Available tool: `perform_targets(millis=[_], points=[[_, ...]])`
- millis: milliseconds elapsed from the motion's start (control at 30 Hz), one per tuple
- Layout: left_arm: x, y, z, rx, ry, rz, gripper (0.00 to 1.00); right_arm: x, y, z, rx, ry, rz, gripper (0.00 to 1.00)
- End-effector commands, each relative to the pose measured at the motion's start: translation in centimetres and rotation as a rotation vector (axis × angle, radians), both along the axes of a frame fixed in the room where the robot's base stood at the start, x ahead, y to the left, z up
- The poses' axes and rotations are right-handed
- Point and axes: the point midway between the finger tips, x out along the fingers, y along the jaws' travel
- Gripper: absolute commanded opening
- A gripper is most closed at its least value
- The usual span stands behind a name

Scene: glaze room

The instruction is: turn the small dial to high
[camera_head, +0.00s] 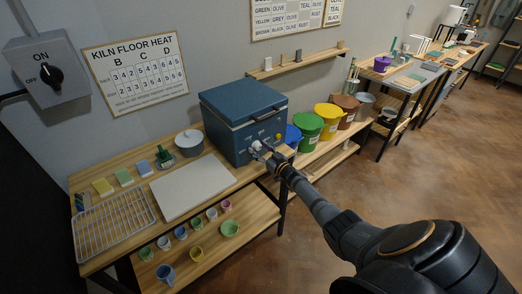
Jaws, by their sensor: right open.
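A blue kiln-like box (240,108) with a lid stands on the wooden bench. Small controls sit low on its front, and a yellow knob (278,137) shows at the right of that face. My right gripper (262,151) is right at the front of the box, over the small controls. It is open, with its fingers around or beside a small pale dial (256,145). I cannot tell whether they touch it. The gripper partly hides the dial, and its setting is too small to read. My left gripper is not in view.
A grey switch box (48,68) with a black knob marked ON and OFF hangs at the upper left. A white board (193,187) and a wire rack (115,226) lie on the bench. Blue, green (307,126), yellow and brown buckets stand right of the kiln.

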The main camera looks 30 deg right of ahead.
Motion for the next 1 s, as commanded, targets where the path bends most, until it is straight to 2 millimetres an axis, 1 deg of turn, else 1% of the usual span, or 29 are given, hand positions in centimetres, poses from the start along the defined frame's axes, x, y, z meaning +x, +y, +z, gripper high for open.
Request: perform_targets(millis=[67, 167, 267, 300, 500, 600, 700, 800, 1000], points=[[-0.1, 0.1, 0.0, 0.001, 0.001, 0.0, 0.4, -0.4, -0.1, -0.2, -0.001, 0.002, -0.001, 0.57], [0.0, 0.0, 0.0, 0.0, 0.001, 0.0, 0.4, -1.5, -0.2, -0.3, -0.003, 0.004, -0.001, 0.57], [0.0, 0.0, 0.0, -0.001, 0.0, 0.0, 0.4, -3.4, -0.2, -0.3, -0.003, 0.005, 0.002, 0.57], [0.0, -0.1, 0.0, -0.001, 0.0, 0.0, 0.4, -4.4, -0.4, -0.3, -0.004, 0.005, 0.002, 0.57], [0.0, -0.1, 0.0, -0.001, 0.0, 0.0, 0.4, -8.8, -0.7, -0.2, -0.002, 0.004, 0.003, 0.57], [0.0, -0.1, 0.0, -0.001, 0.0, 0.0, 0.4, -10.4, -0.8, -0.2, 0.0, 0.003, 0.002, 0.57], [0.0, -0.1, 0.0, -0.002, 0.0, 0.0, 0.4, -11.3, -0.9, -0.1, 0.0, 0.001, 0.002, 0.57], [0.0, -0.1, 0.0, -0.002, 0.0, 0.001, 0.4, -11.7, -0.9, 0.0, 0.001, 0.0, 0.001, 0.57], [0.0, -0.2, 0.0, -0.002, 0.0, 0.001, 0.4, -11.8, -0.9, 0.0, 0.001, 0.0, 0.001, 0.57]])
